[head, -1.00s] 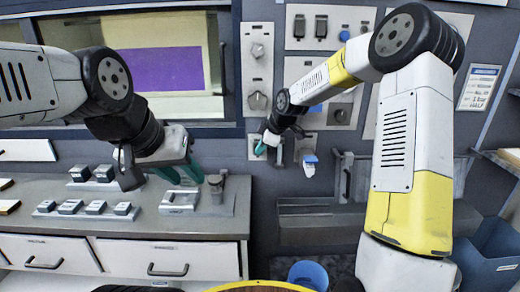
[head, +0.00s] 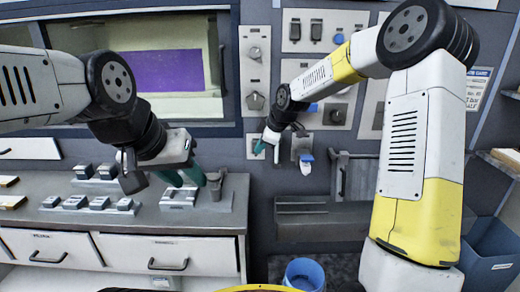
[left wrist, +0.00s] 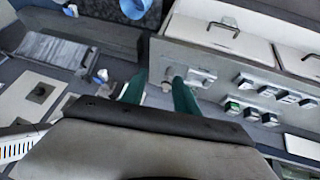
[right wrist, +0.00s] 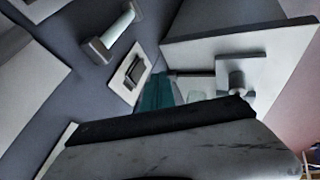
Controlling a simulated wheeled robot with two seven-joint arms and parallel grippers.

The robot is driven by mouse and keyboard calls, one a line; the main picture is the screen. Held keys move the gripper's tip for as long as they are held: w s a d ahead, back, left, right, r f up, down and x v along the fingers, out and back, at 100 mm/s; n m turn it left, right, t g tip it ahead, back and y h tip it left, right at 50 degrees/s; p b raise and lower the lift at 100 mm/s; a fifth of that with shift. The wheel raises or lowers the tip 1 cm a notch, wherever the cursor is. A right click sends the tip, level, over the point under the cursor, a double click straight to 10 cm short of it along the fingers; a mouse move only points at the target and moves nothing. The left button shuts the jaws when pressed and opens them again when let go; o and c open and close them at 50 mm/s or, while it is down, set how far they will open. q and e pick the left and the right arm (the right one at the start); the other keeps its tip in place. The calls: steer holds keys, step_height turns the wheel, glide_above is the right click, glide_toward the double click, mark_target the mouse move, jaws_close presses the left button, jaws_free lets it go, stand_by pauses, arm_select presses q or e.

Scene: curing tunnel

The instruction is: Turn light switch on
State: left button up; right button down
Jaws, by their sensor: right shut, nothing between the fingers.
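The light switch (right wrist: 132,75) is a dark rocker on a small white wall plate in the right wrist view. My left gripper (head: 185,175) is open and empty above the counter. Its two teal fingers stand apart in the left wrist view (left wrist: 160,92).
A white panel with knobs (head: 255,75) is on the wall above the switch. A plate with a blue-and-white handle (head: 306,160) is to its right. The grey counter (head: 140,222) carries several small blocks. A blue bin (head: 305,273) stands below.

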steer(key=v, duration=0.8)
steer(key=shift+s, duration=0.15)
